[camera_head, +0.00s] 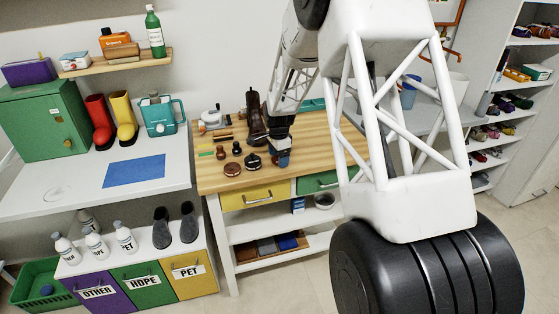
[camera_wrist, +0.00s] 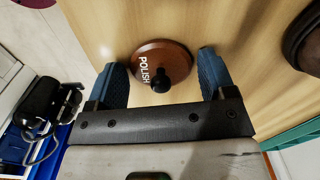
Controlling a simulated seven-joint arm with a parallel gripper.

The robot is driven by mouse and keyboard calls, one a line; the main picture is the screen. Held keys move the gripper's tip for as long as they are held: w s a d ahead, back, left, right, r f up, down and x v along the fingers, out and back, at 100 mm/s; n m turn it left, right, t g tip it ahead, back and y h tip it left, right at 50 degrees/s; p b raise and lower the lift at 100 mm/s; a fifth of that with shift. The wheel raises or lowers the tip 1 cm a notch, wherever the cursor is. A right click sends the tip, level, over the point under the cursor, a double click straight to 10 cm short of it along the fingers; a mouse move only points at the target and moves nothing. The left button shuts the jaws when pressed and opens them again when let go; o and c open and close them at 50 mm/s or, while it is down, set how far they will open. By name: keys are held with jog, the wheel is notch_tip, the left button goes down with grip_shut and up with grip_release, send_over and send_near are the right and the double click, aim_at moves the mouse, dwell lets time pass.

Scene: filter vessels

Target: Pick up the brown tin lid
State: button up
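The brown tin lid (camera_wrist: 163,65) is round, with white POLISH lettering and a black knob on its near side. In the wrist view it lies on the wooden table between and slightly beyond my two blue fingertips. My gripper (camera_wrist: 163,70) is open, with a finger on each side of the lid and a gap to both. In the head view my gripper (camera_head: 283,158) hangs over the front of the wooden table, right of several small round tins. I cannot tell which of these is the lid in the wrist view, nor how high my fingertips are.
A brown tin (camera_head: 232,168) and a dark round tin (camera_head: 252,161) stand left of my gripper. A tall dark brown boot (camera_head: 256,122) stands behind. The table's front edge is close by, above a yellow drawer (camera_head: 254,195). The tabletop left of the tins (camera_head: 208,177) is clear.

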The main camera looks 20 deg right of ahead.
jog(key=c, duration=0.6)
jog(key=shift+r, duration=0.15)
jog(key=shift+r, duration=0.5)
jog(key=shift+s+r, duration=0.2)
jog(key=shift+r, duration=0.4)
jog(key=shift+s+r, duration=0.15)
jog(key=shift+r, duration=0.45)
jog(key=s+a+r, duration=0.1)
jog(key=s, duration=1.4)
jog(key=shift+a+r, duration=0.15)
jog(key=shift+a, duration=0.1)
